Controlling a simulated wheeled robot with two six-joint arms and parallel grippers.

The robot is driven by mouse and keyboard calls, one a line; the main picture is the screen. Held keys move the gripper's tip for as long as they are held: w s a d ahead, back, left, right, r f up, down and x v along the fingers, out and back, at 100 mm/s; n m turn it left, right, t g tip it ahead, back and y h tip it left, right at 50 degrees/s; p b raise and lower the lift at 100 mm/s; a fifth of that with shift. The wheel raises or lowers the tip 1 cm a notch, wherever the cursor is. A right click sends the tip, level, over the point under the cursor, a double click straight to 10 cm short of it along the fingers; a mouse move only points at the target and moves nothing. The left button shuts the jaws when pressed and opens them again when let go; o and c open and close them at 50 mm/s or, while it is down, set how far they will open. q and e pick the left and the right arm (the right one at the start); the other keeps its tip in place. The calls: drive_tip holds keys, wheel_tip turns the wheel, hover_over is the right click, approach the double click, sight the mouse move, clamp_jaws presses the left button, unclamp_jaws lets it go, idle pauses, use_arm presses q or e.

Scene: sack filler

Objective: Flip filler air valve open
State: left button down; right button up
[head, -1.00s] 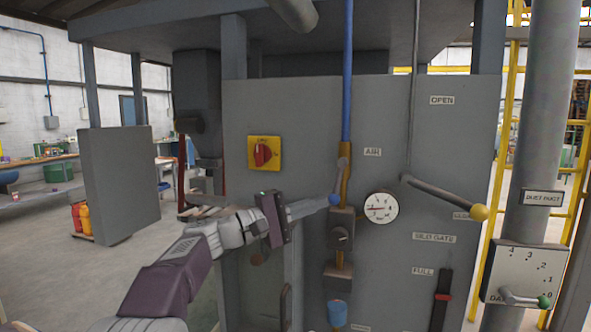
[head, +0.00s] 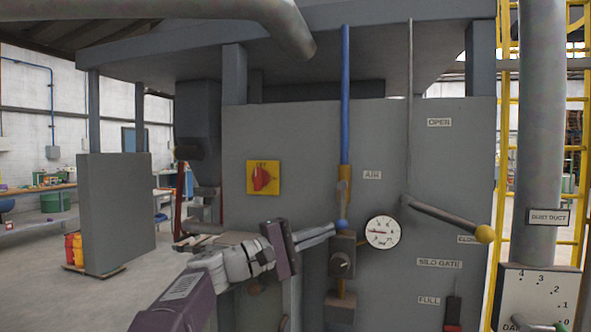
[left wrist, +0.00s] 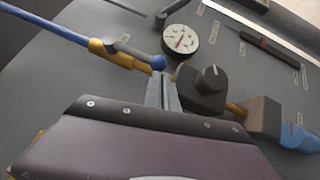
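The air valve is a grey lever with a blue ball knob (head: 342,224), mounted on a brass pipe section (head: 344,191) below a blue pipe, near the AIR label (head: 372,175). The lever hangs down along the pipe. My left gripper (head: 334,229) comes in from the left with its fingertips at the knob. In the left wrist view the slim fingers (left wrist: 163,84) lie together, and the blue knob (left wrist: 158,62) shows just past their tips. Touching looks likely but is not certain. My right gripper is not in view.
A pressure gauge (head: 383,232) and the yellow-knobbed silo gate lever (head: 450,218) are right of the valve. A box with a dark knob (head: 342,262) sits below it. A red rotary switch (head: 264,178) on a yellow plate is upper left. The panel between is bare.

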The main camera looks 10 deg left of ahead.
use_arm(q)
drive_tip(key=b+v, duration=0.1)
drive_tip(key=v, duration=0.8)
drive_tip(key=shift+b, duration=0.3)
